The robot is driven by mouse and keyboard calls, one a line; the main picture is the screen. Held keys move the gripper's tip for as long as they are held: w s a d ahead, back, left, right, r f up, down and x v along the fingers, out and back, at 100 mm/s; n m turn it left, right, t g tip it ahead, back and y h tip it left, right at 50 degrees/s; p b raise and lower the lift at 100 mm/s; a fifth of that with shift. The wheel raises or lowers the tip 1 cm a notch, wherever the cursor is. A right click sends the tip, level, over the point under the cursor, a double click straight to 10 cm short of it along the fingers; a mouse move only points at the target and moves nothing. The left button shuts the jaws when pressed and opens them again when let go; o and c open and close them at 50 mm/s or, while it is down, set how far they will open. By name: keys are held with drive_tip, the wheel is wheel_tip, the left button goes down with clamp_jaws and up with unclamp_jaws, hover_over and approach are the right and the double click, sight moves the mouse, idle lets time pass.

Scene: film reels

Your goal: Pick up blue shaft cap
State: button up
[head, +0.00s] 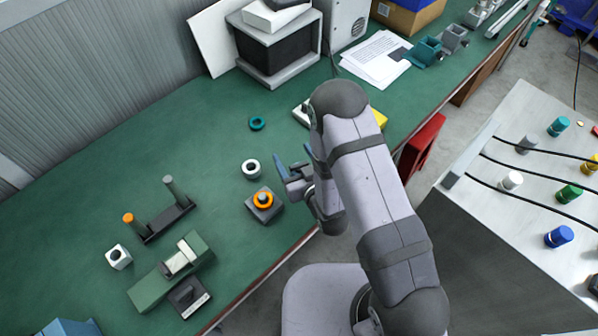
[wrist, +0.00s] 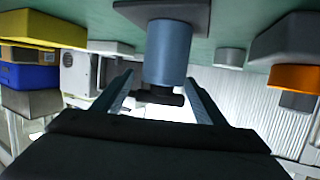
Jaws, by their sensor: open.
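The blue shaft cap (wrist: 168,50) is a blue cylinder on a dark square base (wrist: 165,12), seen inverted at the top centre of the wrist view. A short black shaft end shows at its other end. My gripper (wrist: 159,76) is open, with one blue-grey finger to each side of the cap; I cannot tell whether the cap lies fully between the fingertips. In the head view my gripper (head: 294,156) is low over the green bench near its front edge. I cannot make out the cap there; my arm seems to hide it.
An orange cap (head: 263,200) on a dark base stands left of my gripper, near a white ring (head: 251,169) and a teal ring (head: 257,123). A yellow block (head: 378,117) shows behind my arm. A two-post stand (head: 168,222) and green fixture (head: 170,272) are farther left.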

drive_tip(key=c, duration=1.3)
drive_tip(key=shift+r, duration=0.2)
wheel_tip(320, 180, up, 10)
drive_tip(key=shift+f, duration=0.15)
drive_tip(key=s+a+r+n+g+y+p, duration=0.1)
drive_tip(key=s+a+n+g+y+p, duration=0.6)
drive_tip(key=s+a+n+g+p, duration=0.1)
drive_tip(key=s+a+n, duration=0.1)
drive_tip(key=s+a, duration=0.1)
drive_tip(key=a, duration=0.1)
drive_tip(key=shift+s+a+r+y, duration=0.25)
drive_tip(key=shift+s+a+y, duration=0.05)
drive_tip(key=shift+s+y, duration=0.1)
